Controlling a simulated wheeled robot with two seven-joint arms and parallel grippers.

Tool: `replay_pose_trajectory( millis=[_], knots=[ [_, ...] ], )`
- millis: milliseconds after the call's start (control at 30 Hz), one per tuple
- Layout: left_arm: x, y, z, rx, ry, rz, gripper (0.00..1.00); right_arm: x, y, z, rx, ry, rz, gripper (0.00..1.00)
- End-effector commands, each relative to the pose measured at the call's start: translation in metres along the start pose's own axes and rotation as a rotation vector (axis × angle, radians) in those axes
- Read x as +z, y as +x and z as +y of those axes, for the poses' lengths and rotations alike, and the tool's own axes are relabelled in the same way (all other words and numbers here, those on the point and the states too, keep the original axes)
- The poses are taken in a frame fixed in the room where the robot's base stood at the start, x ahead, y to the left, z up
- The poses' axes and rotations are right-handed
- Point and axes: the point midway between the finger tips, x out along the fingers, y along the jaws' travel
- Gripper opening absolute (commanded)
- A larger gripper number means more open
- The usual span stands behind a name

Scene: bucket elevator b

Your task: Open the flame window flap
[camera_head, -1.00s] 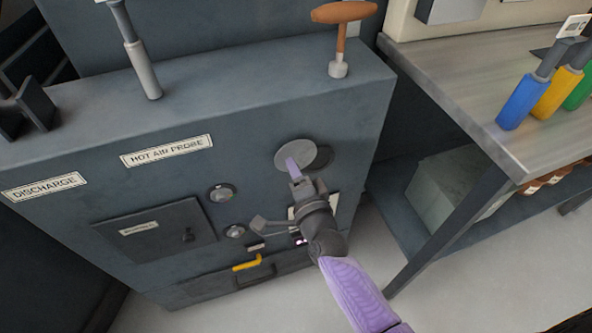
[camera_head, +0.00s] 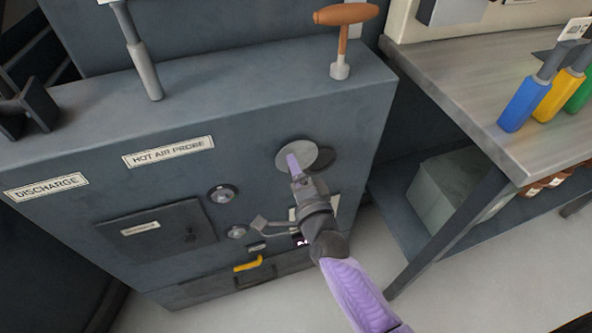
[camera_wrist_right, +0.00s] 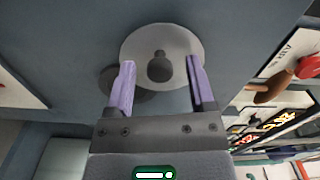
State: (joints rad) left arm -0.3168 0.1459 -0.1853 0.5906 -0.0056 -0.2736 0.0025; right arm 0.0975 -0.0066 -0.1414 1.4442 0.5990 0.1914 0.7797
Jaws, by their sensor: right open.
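The flame window flap appears to be the round grey disc (camera_head: 306,151) on the front of the dark grey cabinet, with a round knob (camera_wrist_right: 160,67) at its middle in the right wrist view. A dark round shape (camera_head: 323,160) shows partly behind the disc; I cannot tell if it is an opening or a shadow. My right gripper (camera_head: 293,162) is open, its lilac fingers pointing at the disc. In the right wrist view the fingers (camera_wrist_right: 160,78) stand on either side of the knob with gaps; nothing is held. My left gripper is out of view.
The cabinet face also carries a hatch (camera_head: 158,234), small round fittings (camera_head: 222,194) and a yellow handle (camera_head: 248,264). An orange T-handle (camera_head: 345,15) stands on top. A bench (camera_head: 470,90) with coloured-handled tools is at right.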

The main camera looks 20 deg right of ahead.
Motion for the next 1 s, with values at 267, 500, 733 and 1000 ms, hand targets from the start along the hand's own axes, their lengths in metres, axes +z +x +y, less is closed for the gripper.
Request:
replay_pose_trajectory(
  millis=[267, 500, 733, 1000],
  knots=[
    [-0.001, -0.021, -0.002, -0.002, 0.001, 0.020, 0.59, -0.001, -0.054, -0.004, 0.003, -0.001, -0.002, 0.69],
    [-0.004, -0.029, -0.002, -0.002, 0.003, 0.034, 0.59, -0.001, -0.095, -0.001, 0.000, -0.001, 0.000, 0.69],
    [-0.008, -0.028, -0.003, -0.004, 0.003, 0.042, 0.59, 0.000, -0.099, 0.000, -0.001, 0.000, 0.000, 0.69],
    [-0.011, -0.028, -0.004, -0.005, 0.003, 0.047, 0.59, 0.000, -0.098, 0.000, 0.000, 0.000, 0.000, 0.69]
  ],
)
